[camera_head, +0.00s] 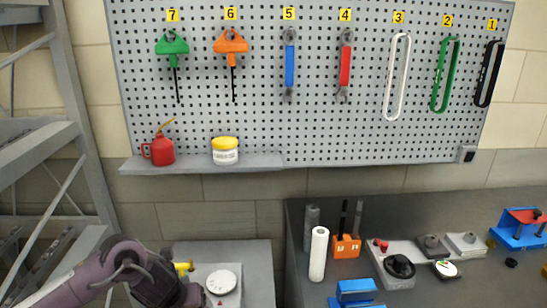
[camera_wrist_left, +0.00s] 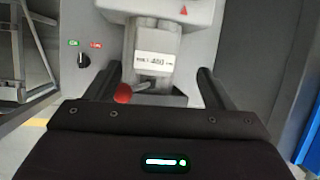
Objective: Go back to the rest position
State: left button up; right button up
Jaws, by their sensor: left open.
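My left arm comes in from the lower left in the head view. My left gripper (camera_head: 192,295) is near the bottom edge there, beside a grey machine (camera_head: 258,255) with a white dial (camera_head: 221,281). In the left wrist view, the two dark fingers of my left gripper (camera_wrist_left: 158,84) are apart. Past them are the machine's labelled grey body (camera_wrist_left: 154,40) and a lever with a red ball knob (camera_wrist_left: 122,93). Nothing is seen held between the fingers. My right gripper is not in view.
A pegboard (camera_head: 270,110) with numbered hanging tools is on the wall. Its shelf (camera_head: 265,161) holds a red oil can (camera_head: 160,150) and a yellow-lidded jar (camera_head: 225,151). A dark bench (camera_head: 440,210) with fixtures is right. A grey metal frame (camera_head: 75,95) stands left.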

pick_arm(q)
jog(key=s+d+r+n+t+h, duration=0.1)
jog(key=s+d+n+t, duration=0.1)
jog(key=s+d+n, duration=0.35)
jog(key=s+d+r+n+t+h, duration=0.1)
jog(key=s+d+n+t+h, duration=0.1)
jog(key=d+n, duration=0.65)
jog(key=s+a+f+n+g+y, duration=0.2)
jog(key=s+a+n, duration=0.5)
jog(key=n, duration=0.2)
jog(key=s+a+f+n+g+y, duration=0.2)
jog(key=s+a+n+g, duration=0.1)
jog(key=s+a+n, duration=0.45)
jog(key=s+f+n+g, duration=0.1)
jog(key=s+f+n, duration=0.15)
jog(key=f, duration=2.85)
jog(key=s+a+f+m+g, duration=0.1)
jog(key=s+a+f, duration=0.1)
jog(key=s+f, duration=1.5)
jog(key=s, duration=0.3)
jog(key=shift+a, duration=0.25)
